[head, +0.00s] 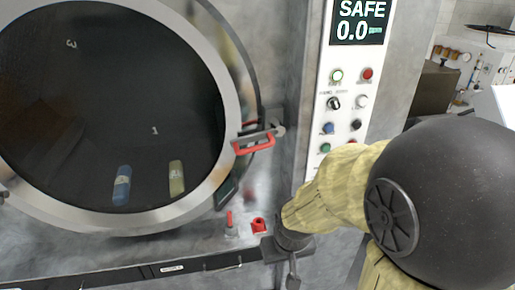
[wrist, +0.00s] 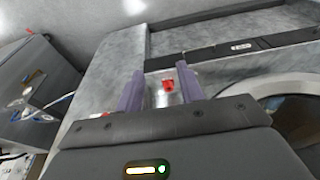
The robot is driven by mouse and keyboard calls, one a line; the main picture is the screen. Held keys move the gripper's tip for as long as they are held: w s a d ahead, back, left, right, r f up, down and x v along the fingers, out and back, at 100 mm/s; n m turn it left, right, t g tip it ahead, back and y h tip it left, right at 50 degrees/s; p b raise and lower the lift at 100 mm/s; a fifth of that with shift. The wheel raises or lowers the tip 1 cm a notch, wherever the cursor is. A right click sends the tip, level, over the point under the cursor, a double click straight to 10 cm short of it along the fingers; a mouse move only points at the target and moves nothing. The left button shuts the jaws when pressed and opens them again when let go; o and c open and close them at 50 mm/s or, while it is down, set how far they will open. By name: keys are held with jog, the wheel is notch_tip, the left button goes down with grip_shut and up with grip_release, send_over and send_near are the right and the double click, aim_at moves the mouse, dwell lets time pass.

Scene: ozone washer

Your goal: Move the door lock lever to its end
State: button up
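Two small red parts sit low right of the round door: an upright red lever (head: 229,219) on a pale base, and a red piece (head: 258,225) beside it. A red-edged handle (head: 254,143) is on the door's right rim. I cannot tell which is the door lock lever. My gripper (head: 280,252) is right of and below the red parts. In the wrist view my gripper (wrist: 160,69) is open, its two purple fingers apart. A red part on a pale mount (wrist: 168,85) shows between them; I see no grip on it, and its lower end is hidden.
The round door (head: 105,110) of the washer fills the left. A control panel (head: 348,110) with buttons and a display reading SAFE 0.0 stands at right. A dark labelled strip (head: 172,267) runs below the door. In the wrist view a dark box (wrist: 38,90) stands at left.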

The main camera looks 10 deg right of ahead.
jog(key=w+d+r+n+t, duration=0.2)
jog(key=w+d+n+t, duration=0.15)
jog(key=w, duration=0.35)
jog(key=w+d+r+n+t, duration=0.1)
jog(key=w+d+n+t, duration=0.1)
jog(key=w+d+n, duration=0.3)
jog(key=n+t+y+b, duration=0.4)
jog(key=n+y, duration=0.9)
jog(key=n, duration=0.9)
send_near(259, 149)
jog(key=s+a+p+v, duration=0.1)
jog(key=p+v, duration=0.1)
jog(key=v, duration=0.4)
jog(key=shift+w+d+f+m+t, duration=0.15)
jog(key=shift+w+f+m+t, duration=0.1)
jog(key=shift+f+t, duration=0.2)
jog(key=p+x, duration=0.7)
jog(key=x, duration=0.9)
jog(key=shift+w, duration=0.15)
jog(key=shift+w+a+f+p, duration=0.1)
jog(key=shift+w+a+p, duration=0.3)
jog(key=shift+w+a, duration=0.05)
